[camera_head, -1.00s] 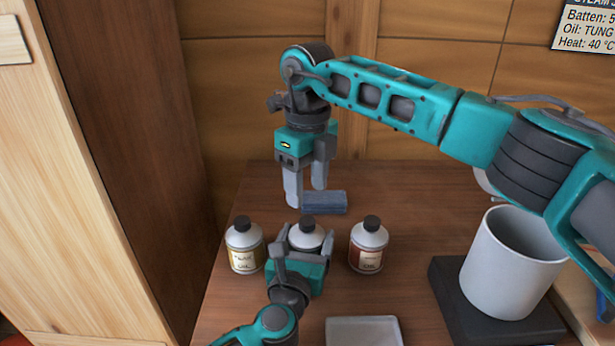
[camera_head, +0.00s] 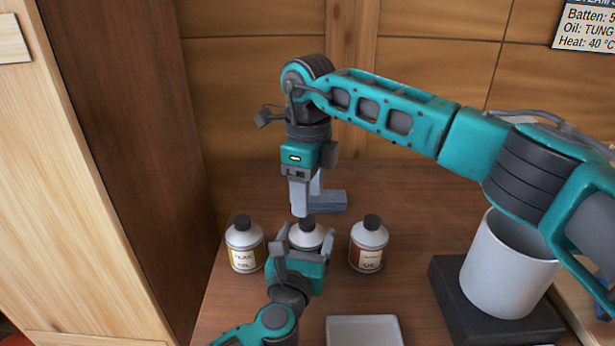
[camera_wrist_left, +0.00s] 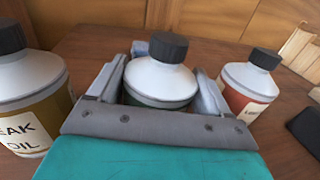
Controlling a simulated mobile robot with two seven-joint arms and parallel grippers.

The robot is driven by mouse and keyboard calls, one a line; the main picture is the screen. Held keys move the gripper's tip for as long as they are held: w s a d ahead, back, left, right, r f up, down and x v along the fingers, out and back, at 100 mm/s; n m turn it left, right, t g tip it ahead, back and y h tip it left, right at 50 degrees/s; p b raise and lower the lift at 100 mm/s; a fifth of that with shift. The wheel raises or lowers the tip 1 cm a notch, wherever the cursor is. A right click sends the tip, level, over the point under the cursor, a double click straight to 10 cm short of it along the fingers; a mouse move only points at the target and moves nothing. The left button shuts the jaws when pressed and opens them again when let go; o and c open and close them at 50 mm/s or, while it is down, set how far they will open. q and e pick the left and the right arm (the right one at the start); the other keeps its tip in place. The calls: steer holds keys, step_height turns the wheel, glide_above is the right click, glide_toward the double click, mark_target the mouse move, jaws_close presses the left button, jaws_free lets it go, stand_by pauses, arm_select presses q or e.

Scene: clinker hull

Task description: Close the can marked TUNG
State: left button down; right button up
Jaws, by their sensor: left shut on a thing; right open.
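The middle can (camera_head: 305,238) is white with a dark cap (camera_wrist_left: 169,47), which sits on its top in the left wrist view. Its label is mostly hidden; only a green strip (camera_wrist_left: 158,102) shows, so I cannot read TUNG on it. My left gripper (camera_head: 304,243) is shut on this can, with one finger on each side (camera_wrist_left: 163,82). My right gripper (camera_head: 308,203) is open, pointing down just above and behind the middle can in the head view. I cannot tell whether its fingers touch the cap. The right gripper does not show in the left wrist view.
A capped can marked TEAK OIL (camera_head: 244,246) stands to the left, and a capped can with a red-brown label (camera_head: 368,244) to the right. A blue-grey block (camera_head: 328,201) lies behind. A white pot (camera_head: 505,270) on a dark base and a pale tray (camera_head: 363,332) are nearer.

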mark_target(307, 220)
arm_select(q)
steer(key=shift+f, duration=0.3)
arm_select(e)
steer(key=shift+f, duration=2.55)
steer(key=shift+c, duration=0.4)
jaws_close()
steer(key=shift+o, duration=0.9)
jaws_free()
steer(key=shift+r, duration=0.1)
step_height(307, 220, up, 12)
